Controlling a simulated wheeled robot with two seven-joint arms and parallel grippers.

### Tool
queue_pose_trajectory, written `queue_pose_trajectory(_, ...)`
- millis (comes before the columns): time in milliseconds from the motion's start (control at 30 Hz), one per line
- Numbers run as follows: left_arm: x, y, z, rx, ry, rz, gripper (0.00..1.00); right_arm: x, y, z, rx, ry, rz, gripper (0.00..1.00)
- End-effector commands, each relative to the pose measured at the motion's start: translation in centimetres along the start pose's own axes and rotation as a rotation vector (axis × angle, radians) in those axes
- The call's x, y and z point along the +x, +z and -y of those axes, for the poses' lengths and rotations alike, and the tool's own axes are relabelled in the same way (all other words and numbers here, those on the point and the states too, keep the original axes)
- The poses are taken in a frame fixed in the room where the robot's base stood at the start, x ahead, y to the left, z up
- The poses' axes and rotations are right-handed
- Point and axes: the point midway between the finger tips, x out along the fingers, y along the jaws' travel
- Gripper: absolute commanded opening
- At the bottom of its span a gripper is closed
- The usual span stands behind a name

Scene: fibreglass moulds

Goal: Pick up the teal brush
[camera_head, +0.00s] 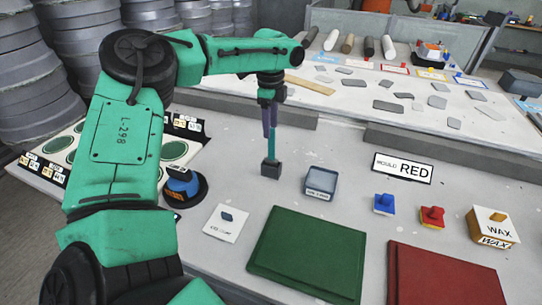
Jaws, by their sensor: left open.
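The teal brush (271,146) stands upright on the grey table, left of the small clear box. Its slim teal handle rises from a dark block (271,170) at its foot; I cannot tell whether that block is its head or a holder. My left gripper (269,128) points down from above, open, with its dark purplish fingers at the upper end of the handle. The handle's top is hidden by the fingers, and I cannot tell whether they touch it. My right gripper is out of view.
A clear box (321,184), a white card (227,222), a green mould (308,252) and a red mould (445,275) lie nearby. A blue pot (182,185) stands left. Blue and red blocks and a wax box (492,225) are right. A raised ledge runs behind.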

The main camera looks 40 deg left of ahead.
Motion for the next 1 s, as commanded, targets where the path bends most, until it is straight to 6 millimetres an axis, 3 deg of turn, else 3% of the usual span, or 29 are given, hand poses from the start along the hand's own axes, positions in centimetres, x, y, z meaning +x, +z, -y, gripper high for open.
queue_pose_trajectory(300,5.0,0.1,-0.2,-0.001,0.002,0.002,0.55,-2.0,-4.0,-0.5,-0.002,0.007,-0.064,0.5)
queue_pose_trajectory(567,5.9,0.0,-0.2,-0.001,-0.002,0.0,0.55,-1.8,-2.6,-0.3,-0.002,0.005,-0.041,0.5)
queue_pose_trajectory(700,5.9,0.0,-0.2,-0.001,-0.002,0.0,0.01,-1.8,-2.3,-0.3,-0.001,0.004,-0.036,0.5)
queue_pose_trajectory(1000,5.8,0.0,-0.2,-0.002,-0.002,0.0,0.0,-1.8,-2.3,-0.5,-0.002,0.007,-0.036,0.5)
